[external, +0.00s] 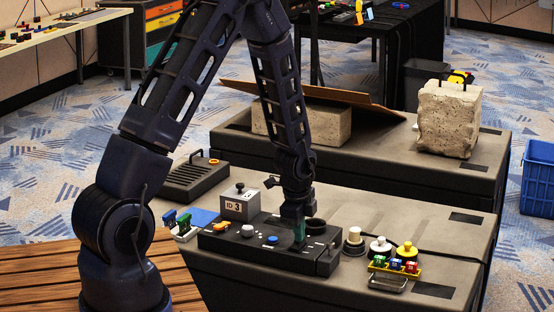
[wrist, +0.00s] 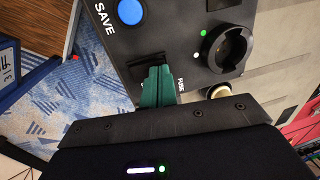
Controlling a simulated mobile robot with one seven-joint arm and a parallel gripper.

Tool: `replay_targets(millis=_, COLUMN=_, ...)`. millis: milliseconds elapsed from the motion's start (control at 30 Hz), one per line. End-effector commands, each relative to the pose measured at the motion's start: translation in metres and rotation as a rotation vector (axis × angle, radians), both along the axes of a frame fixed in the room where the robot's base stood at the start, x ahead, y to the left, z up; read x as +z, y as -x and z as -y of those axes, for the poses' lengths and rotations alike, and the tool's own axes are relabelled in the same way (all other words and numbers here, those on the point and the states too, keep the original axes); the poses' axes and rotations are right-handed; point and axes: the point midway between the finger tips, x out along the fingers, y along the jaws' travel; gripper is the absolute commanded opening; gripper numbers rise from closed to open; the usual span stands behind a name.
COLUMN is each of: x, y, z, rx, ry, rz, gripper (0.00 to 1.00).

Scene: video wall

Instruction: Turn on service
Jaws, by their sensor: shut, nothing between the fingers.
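The black control panel (external: 222,243) lies on the dark case in the external view. My gripper (external: 299,234), with teal fingers, is shut and empty over the panel between the blue button and the socket. The fingers (wrist: 155,84) hide the panel below them; contact cannot be told. No label reading "service" is legible.
A grey box marked ID 3 (external: 240,204) stands behind the panel. To the right are a pale knob (external: 354,241), a yellow-topped piece (external: 406,251) and a yellow rack of small coloured parts (external: 394,265). A stone block (external: 449,119) stands on the rear case.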

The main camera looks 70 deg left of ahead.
Motion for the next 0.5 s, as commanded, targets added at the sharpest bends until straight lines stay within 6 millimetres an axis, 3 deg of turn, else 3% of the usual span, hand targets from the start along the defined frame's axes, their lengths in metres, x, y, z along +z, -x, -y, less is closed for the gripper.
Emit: replay_targets(millis=500, x=-0.0043, y=-0.0009, z=-0.0009, rx=0.000, ry=0.031, rz=-0.033, gripper=0.00)
